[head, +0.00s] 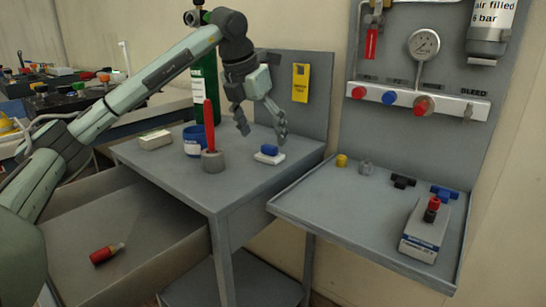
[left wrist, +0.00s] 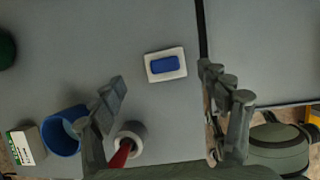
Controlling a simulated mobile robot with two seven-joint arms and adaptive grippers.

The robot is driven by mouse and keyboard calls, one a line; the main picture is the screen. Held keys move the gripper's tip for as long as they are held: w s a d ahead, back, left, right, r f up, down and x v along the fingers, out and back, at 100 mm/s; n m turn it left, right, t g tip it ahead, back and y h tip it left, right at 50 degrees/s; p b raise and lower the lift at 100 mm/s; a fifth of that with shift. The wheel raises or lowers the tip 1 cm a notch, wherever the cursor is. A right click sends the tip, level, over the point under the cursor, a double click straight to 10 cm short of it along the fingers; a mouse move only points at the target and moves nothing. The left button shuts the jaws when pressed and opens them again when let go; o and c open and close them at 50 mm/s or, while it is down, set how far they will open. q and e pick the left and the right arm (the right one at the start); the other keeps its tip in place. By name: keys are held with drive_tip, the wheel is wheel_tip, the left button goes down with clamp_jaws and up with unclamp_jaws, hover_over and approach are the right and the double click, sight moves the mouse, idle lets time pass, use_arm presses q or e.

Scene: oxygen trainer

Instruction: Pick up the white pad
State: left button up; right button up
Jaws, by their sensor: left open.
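The white pad (head: 277,159) lies flat on the grey workbench top, with a blue block (head: 269,150) on it. In the left wrist view the white pad (left wrist: 183,72) shows as a pale border around the blue block (left wrist: 165,65). My left gripper (head: 263,131) is open and empty above the bench, with its fingers pointing down near the pad. In the left wrist view the pad lies beyond and between the spread fingertips (left wrist: 162,78), not touched by them. My right gripper is in neither view.
A grey holder (head: 213,161) with a red-handled tool (head: 209,125), a blue cup (head: 193,142) and a pale box (head: 155,140) stand left of the pad. A green cylinder (head: 205,85) stands behind. An open drawer (head: 150,215) sticks out at left; a side shelf (head: 340,205) is at right.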

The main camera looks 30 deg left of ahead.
sight(270, 145)
use_arm(q)
drive_tip(key=x, duration=0.4)
drive_tip(key=shift+w+d+f, duration=0.2)
drive_tip(key=shift+d+f, duration=0.05)
drive_tip(key=shift+d, duration=0.1)
drive_tip(key=c, duration=1.1)
drive_tip(key=shift+c, duration=0.2)
drive_tip(key=shift+r, duration=0.15)
